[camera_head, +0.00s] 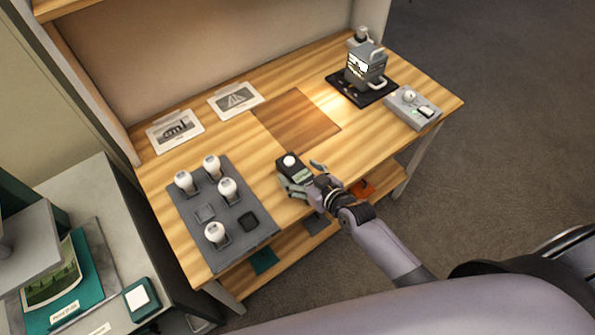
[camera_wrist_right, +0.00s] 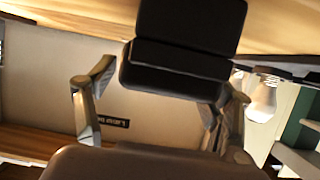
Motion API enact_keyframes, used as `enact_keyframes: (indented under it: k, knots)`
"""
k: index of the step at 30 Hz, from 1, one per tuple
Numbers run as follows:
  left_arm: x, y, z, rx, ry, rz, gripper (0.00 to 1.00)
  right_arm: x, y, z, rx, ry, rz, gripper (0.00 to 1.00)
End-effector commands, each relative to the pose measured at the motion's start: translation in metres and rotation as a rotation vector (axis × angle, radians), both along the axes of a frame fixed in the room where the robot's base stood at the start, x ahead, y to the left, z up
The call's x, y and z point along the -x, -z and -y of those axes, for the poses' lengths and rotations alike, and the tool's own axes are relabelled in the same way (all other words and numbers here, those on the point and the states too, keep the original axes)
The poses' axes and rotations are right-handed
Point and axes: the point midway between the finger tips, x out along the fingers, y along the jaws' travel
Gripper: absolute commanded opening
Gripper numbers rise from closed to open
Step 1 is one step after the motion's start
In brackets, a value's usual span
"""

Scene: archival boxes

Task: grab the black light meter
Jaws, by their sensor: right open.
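The black light meter (camera_head: 289,163), a small dark block with a white dome, is near the front edge of the wooden table. My right gripper (camera_head: 301,177) is at it, with the fingers open. In the right wrist view the meter's black body (camera_wrist_right: 183,62) fills the upper middle, and the open fingers (camera_wrist_right: 167,84) stand to its left and right. A gap shows on the left side; contact on the right side cannot be told. My left gripper is not in view.
Left of the meter, a grey tray (camera_head: 189,222) holds several white bulb-like pieces. Two printed cards (camera_head: 175,130) lie behind. A brown mat (camera_head: 297,119) is bare. A black tray (camera_head: 341,85) bearing a metal device (camera_head: 374,61) and a grey control box (camera_head: 405,112) are at right.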

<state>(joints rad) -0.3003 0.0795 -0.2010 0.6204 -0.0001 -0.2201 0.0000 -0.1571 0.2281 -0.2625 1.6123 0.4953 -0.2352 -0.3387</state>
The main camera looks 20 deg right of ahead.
Motion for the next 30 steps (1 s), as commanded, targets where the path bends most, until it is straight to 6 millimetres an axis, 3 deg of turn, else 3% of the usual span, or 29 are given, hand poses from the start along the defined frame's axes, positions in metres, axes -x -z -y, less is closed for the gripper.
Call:
enact_keyframes:
  k: [7,30]
  knots:
    - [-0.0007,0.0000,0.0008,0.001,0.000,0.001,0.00,-0.0009,0.0007,-0.0004,0.000,0.000,0.000,0.75]
    - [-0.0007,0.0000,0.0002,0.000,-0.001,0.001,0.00,-0.0007,0.0006,-0.0002,0.000,0.000,0.000,0.24]
